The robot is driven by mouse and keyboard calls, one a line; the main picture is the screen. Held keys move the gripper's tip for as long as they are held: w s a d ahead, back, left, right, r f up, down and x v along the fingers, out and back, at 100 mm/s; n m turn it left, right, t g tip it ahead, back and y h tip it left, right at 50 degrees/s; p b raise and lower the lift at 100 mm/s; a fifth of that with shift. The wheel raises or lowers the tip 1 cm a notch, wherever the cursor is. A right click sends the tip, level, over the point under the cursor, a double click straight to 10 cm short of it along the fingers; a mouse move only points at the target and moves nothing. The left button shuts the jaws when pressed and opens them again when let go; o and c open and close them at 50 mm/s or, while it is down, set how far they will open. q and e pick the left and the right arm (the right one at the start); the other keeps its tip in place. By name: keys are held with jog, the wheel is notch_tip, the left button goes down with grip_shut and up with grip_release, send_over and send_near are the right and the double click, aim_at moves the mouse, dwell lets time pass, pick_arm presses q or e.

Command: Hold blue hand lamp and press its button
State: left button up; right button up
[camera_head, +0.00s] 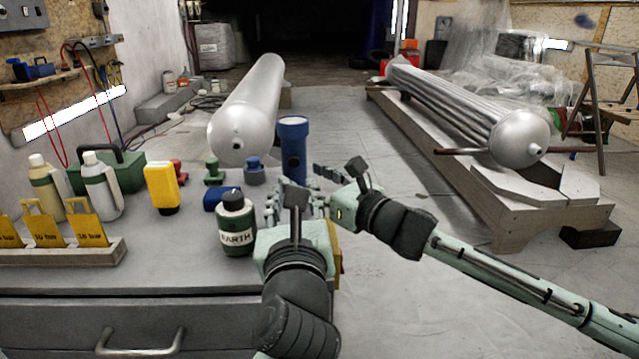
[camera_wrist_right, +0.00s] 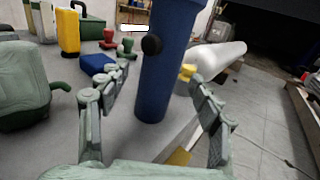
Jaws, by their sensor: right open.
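The blue hand lamp (camera_head: 293,145) stands upright near the right edge of the grey table, with its wide head at the top. In the right wrist view its blue body (camera_wrist_right: 172,80) shows large, with a dark round button (camera_wrist_right: 152,45) on its side. My right gripper (camera_head: 318,182) reaches in from the right. It is open, its fingers on either side of the lamp in the wrist view, with gaps and no visible contact. My left gripper (camera_head: 296,205) comes up from below, in front of the lamp. Its fingers overlap the right hand, so its opening is unclear.
A dark green bottle (camera_head: 237,226) stands left of the lamp, with a blue item (camera_head: 220,197) behind it. A yellow container (camera_head: 161,187), a green case (camera_head: 122,170) and yellow-tagged blocks (camera_head: 45,232) are further left.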

aim_at(303, 176)
jog(key=shift+x, duration=1.7)
jog(key=c, duration=1.4)
pick_arm(q)
grip_shut()
pick_arm(e)
jog(key=shift+o, duration=0.2)
